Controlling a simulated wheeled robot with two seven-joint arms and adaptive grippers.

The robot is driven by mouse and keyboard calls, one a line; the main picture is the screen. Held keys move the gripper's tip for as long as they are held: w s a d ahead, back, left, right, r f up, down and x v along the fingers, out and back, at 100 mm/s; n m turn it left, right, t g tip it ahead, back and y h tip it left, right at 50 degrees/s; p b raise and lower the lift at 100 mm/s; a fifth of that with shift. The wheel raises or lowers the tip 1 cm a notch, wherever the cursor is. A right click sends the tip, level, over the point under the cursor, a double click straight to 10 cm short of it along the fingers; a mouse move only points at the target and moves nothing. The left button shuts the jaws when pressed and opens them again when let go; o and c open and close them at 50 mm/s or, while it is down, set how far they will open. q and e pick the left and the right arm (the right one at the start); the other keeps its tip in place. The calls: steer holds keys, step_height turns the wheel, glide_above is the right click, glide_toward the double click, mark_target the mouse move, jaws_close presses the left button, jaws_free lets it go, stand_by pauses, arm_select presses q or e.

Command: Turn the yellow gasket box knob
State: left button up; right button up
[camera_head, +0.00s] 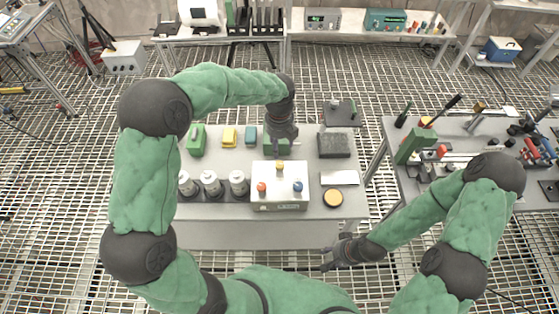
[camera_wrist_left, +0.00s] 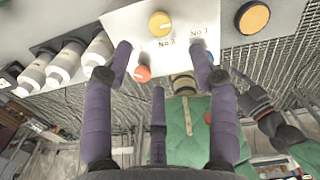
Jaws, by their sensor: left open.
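The pale box (camera_head: 281,203) stands on the grey table, with a yellow knob (camera_head: 280,165) at its back, an orange-red knob (camera_head: 262,187) and a blue knob (camera_head: 298,186). My left gripper (camera_head: 278,148) points down near the yellow knob. In the left wrist view its open fingers (camera_wrist_left: 162,50) are spread, with the yellow knob (camera_wrist_left: 160,23) ahead between their lines and apart from both.
Several white bottles (camera_head: 211,184) stand left of the box. A round orange-yellow disc (camera_head: 332,197) and a white plate (camera_head: 339,178) lie to its right. A green block (camera_head: 197,142) and a dark pad (camera_head: 334,145) are behind. A tool table (camera_head: 400,190) stands at right.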

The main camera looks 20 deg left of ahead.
mark_target(280, 164)
arm_select(q)
step_height(280, 164, down, 11)
steer(key=shift+r+b, duration=0.1)
steer(key=shift+b, duration=0.75)
steer(key=c, duration=1.1)
